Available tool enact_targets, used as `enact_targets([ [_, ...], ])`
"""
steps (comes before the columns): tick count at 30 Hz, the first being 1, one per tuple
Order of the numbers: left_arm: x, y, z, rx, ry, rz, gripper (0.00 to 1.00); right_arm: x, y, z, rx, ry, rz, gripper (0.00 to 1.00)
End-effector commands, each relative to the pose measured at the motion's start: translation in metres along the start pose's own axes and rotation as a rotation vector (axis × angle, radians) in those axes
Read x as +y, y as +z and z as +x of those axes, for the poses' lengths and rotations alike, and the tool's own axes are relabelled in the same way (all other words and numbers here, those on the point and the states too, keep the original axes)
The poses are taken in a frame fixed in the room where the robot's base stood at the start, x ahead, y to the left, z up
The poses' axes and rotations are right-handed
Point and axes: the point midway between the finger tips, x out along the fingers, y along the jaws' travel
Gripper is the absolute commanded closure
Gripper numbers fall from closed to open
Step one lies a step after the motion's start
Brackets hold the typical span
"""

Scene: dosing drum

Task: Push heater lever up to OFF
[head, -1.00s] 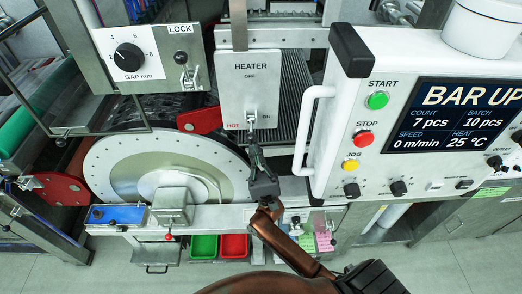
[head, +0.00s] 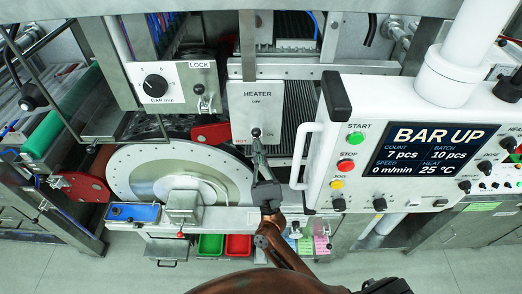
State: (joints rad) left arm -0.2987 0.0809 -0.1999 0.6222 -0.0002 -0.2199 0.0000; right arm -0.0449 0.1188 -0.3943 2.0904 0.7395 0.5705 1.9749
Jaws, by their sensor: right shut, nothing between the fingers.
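My right gripper (head: 258,148) is shut and empty, pointing up from below. Its fingertips are right under the lever knob, at or very near it; I cannot tell whether they touch. The gripper hides the panel's lower edge. My left gripper is not in view.
The control console (head: 420,150) with a white handle (head: 303,155) stands close on the right, its screen reading BAR UP and heat 25 °C. The round drum plate (head: 150,165) is at the left.

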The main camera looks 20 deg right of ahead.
Motion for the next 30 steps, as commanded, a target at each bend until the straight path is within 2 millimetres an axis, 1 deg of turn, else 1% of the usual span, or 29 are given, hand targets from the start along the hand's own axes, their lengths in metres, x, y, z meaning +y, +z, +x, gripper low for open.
enact_targets([
  [3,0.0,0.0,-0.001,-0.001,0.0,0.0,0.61,-0.003,0.003,0.01,-0.002,-0.002,-0.001,1.0],
  [13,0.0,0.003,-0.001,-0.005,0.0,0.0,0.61,-0.009,0.004,0.032,-0.002,-0.004,-0.004,1.0],
  [21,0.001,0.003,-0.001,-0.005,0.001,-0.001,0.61,-0.011,0.003,0.039,0.0,-0.003,-0.004,1.0],
  [30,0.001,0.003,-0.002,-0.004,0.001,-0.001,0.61,-0.011,0.003,0.041,0.0,-0.004,-0.004,1.0],
])
